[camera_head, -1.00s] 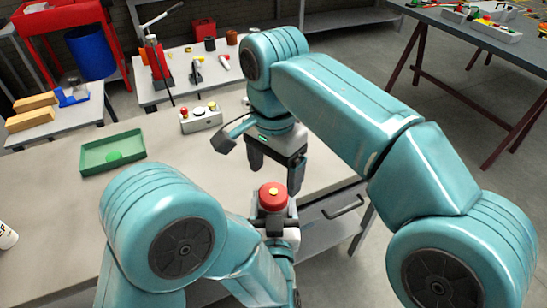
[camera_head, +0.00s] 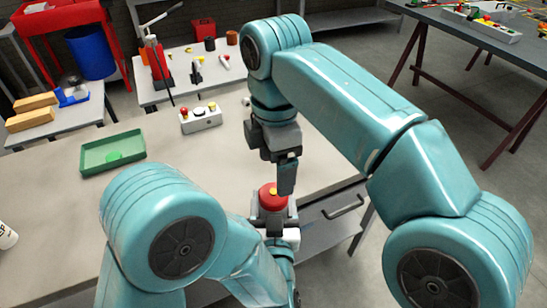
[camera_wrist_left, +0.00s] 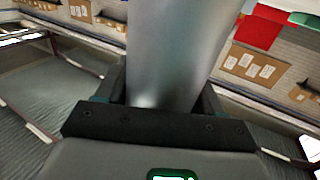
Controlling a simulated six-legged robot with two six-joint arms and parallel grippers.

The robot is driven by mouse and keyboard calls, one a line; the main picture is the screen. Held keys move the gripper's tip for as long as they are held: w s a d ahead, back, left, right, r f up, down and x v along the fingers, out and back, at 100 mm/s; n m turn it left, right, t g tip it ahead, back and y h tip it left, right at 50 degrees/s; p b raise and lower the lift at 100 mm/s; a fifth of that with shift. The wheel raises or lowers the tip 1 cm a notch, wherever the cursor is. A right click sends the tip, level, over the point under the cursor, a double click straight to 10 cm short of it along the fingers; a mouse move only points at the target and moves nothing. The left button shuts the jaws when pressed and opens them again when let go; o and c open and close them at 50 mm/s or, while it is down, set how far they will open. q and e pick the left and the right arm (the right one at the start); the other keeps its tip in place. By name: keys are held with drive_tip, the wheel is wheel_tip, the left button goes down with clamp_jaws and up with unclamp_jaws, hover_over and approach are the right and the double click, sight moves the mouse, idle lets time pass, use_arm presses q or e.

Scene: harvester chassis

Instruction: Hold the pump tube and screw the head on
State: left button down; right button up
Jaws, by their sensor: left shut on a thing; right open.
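The pump tube is a smooth grey cylinder (camera_wrist_left: 178,50) filling the middle of the left wrist view, between the two dark fingers of my left gripper (camera_wrist_left: 165,95). My left gripper is shut on it. In the head view, the red pump head (camera_head: 268,198), with a small yellow spot on top, sits at the upper end of what my left gripper holds, above the table's front edge. The thread is hidden. My right gripper (camera_head: 286,191) is open, pointing down just above the red head's right side. Its fingers overlap in this view; I cannot tell whether they touch the head.
The grey workbench (camera_head: 200,172) is mostly clear. A green tray (camera_head: 112,153) and a switch box (camera_head: 201,119) with buttons stand on it. A drawer handle (camera_head: 343,207) is on its front, right of the grippers. A blue bin (camera_head: 91,52) stands at the back left.

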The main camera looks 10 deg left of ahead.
sight(274, 191)
drive_tip(key=n, duration=0.5)
drive_tip(key=shift+r, duration=0.2)
drive_tip(key=shift+n, duration=0.3)
drive_tip(key=shift+w+a+r, duration=0.1)
drive_tip(key=shift+a+r, duration=0.05)
drive_tip(key=shift+r, duration=0.05)
drive_tip(key=shift+a, duration=0.1)
drive_tip(key=shift+f, duration=0.15)
drive_tip(key=shift+f, duration=3.9)
